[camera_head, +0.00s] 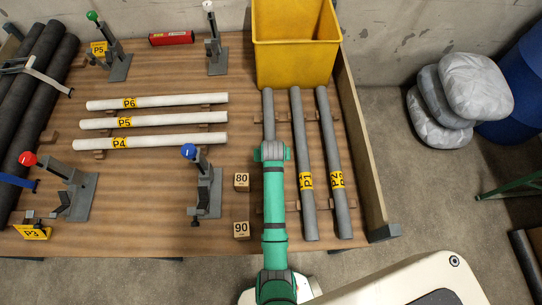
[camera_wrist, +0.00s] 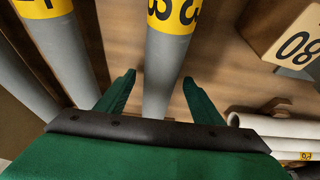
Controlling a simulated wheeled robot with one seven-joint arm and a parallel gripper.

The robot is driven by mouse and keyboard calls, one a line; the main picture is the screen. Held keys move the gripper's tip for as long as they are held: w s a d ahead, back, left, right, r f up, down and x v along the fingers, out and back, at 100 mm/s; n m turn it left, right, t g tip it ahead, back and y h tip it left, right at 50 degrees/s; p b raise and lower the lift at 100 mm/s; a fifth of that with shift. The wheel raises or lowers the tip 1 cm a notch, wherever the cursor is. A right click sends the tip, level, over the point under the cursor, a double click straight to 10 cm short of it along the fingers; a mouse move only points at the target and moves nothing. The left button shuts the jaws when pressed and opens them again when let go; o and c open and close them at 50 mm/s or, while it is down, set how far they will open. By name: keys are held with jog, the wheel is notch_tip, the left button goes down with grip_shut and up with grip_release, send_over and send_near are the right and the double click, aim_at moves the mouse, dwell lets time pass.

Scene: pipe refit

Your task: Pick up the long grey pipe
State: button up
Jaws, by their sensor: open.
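Three grey pipes lie side by side on wooden rests at the right of the bench. The left grey pipe (camera_head: 268,110) is mostly hidden by my green arm; the P1 pipe (camera_head: 303,140) and the P2 pipe (camera_head: 329,140) show in full. Their lengths look alike. In the wrist view, my gripper (camera_wrist: 158,80) is open and empty, with one finger on each side of a grey pipe (camera_wrist: 166,70) bearing a yellow label. I cannot tell whether the fingers touch it. Its lower part is hidden by my gripper. The head view hides the fingertips.
A yellow bin (camera_head: 296,50) stands behind the grey pipes. Wooden blocks marked 80 (camera_head: 241,181) and 90 (camera_head: 241,230) sit left of my arm. White pipes (camera_head: 150,122) lie further left, among upright clamps (camera_head: 206,185). A raised wooden edge (camera_head: 362,150) bounds the bench's right side.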

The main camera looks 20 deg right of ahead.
jog(key=shift+w+d+f, duration=0.1)
jog(key=shift+f, duration=0.05)
jog(key=c, duration=1.4)
